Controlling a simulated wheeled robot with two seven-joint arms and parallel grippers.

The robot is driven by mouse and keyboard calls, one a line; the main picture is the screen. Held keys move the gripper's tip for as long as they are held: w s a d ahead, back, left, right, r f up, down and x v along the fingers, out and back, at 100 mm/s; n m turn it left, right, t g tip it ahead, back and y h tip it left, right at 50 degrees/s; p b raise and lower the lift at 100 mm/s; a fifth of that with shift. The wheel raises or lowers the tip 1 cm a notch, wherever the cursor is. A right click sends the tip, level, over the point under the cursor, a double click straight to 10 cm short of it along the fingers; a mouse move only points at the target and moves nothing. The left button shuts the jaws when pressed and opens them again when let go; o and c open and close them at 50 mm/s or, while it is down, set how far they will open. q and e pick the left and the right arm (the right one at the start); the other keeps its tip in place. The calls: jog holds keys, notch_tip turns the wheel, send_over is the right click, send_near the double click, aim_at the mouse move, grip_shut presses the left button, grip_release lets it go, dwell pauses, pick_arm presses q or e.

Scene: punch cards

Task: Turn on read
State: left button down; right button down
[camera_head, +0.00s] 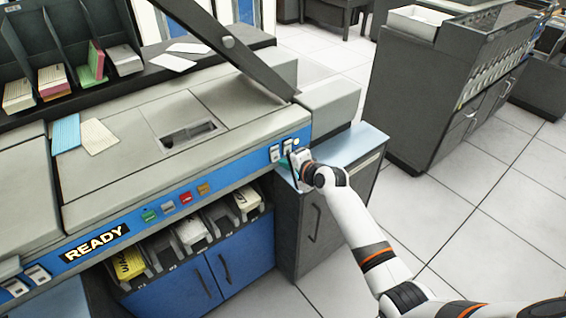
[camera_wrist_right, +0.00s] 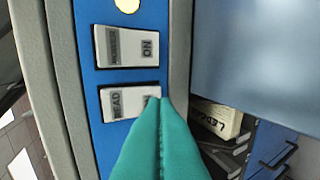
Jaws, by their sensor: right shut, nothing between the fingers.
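The READ switch (camera_wrist_right: 118,103) is a white rocker with a grey READ label, set in the blue panel strip in the right wrist view. It is also the left one of the two small white switches (camera_head: 275,153) at the panel's right end in the head view. My right gripper (camera_wrist_right: 162,104) has teal fingers, shut and empty. Its tips overlap the right end of the READ switch and hide part of it. Whether they touch it, I cannot tell. In the head view the right gripper (camera_head: 285,163) is at the panel, just below the switches. My left gripper is not in view.
A blue-grey cabinet top (camera_head: 345,146) lies right beside the panel. Coloured buttons (camera_head: 168,208) and a READY sign (camera_head: 95,243) are further left. Open floor lies to the right.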

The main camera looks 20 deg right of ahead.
jog(key=shift+w+a+f, duration=0.1)
jog(key=shift+w+a, duration=0.15)
jog(key=shift+w, duration=0.4)
jog(key=shift+f, duration=0.1)
jog(key=b, duration=0.1)
jog(key=f+b, duration=0.1)
jog(key=shift+w+a+t+b, duration=0.1)
jog(key=shift+w+t+b, duration=0.1)
jog(key=shift+t+b, duration=0.2)
jog(key=shift+r+p, duration=0.5)
jog(key=shift+p, duration=0.1)
jog(key=shift+r, duration=0.1)
